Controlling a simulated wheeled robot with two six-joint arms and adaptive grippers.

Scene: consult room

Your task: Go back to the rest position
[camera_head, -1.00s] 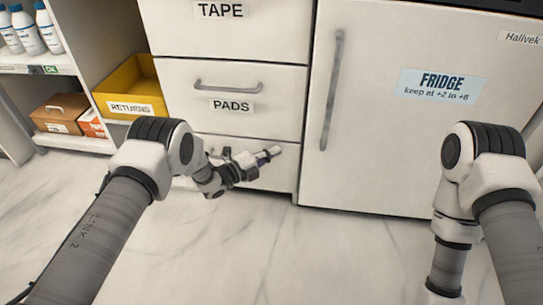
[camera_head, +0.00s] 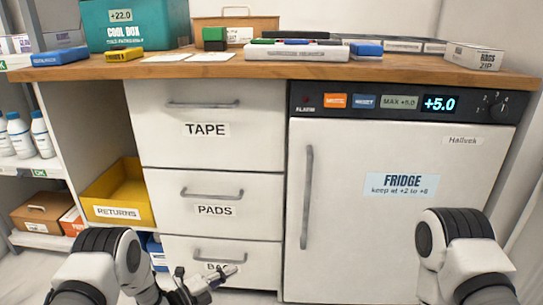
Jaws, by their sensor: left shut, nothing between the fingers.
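My left gripper (camera_head: 222,276) is shut and empty. It shows low in the head view, in front of the bottom drawer (camera_head: 262,268), whose label it partly covers. My left arm comes in from the lower left. My right arm (camera_head: 462,252) shows at the lower right in front of the white fridge (camera_head: 350,215). Its gripper is below the picture.
The fridge door and the TAPE (camera_head: 255,140) and PADS (camera_head: 255,200) drawers look closed. A wooden counter (camera_head: 215,68) above them holds a teal cool box (camera_head: 135,30) and several small boxes. A yellow RETURNS bin (camera_head: 122,192) and shelves with white bottles (camera_head: 42,135) are at the left.

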